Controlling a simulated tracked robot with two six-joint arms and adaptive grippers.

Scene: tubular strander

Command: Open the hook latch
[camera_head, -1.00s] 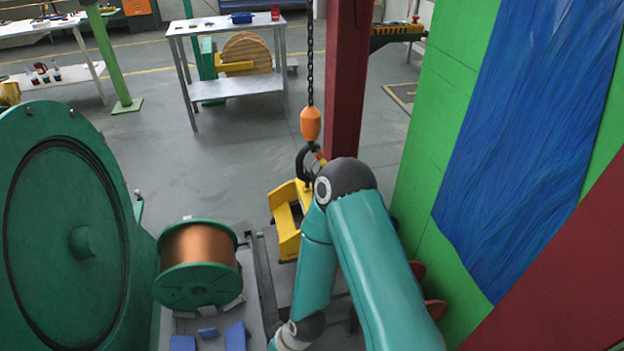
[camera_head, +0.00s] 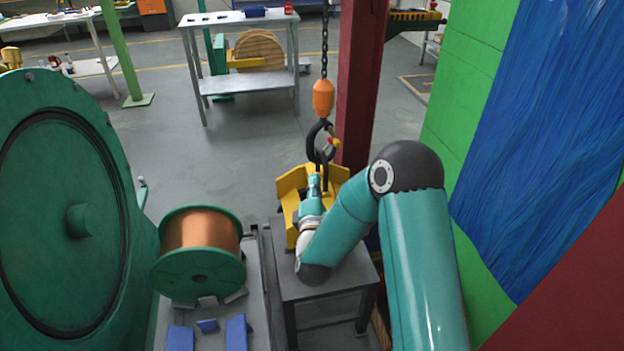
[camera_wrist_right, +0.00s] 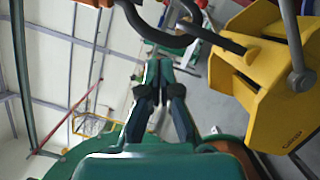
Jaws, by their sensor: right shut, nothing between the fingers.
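The black crane hook (camera_head: 313,140) hangs below an orange block (camera_head: 323,98) on a chain. A small red and yellow piece (camera_head: 334,142), apparently at the latch, sits on the hook's right side. In the right wrist view the dark hook (camera_wrist_right: 150,30) curves across the top, just beyond my fingertips. My right gripper (camera_head: 314,184) is just below and slightly left of the hook in the head view. Its fingers (camera_wrist_right: 160,68) are together and empty. I cannot tell whether they touch the hook. My left gripper is not in view.
A grey table (camera_head: 290,285) stands below my arm. A copper spool (camera_head: 200,232) and large green reel (camera_head: 60,220) are left. A dark red column (camera_head: 362,80) stands right of the chain.

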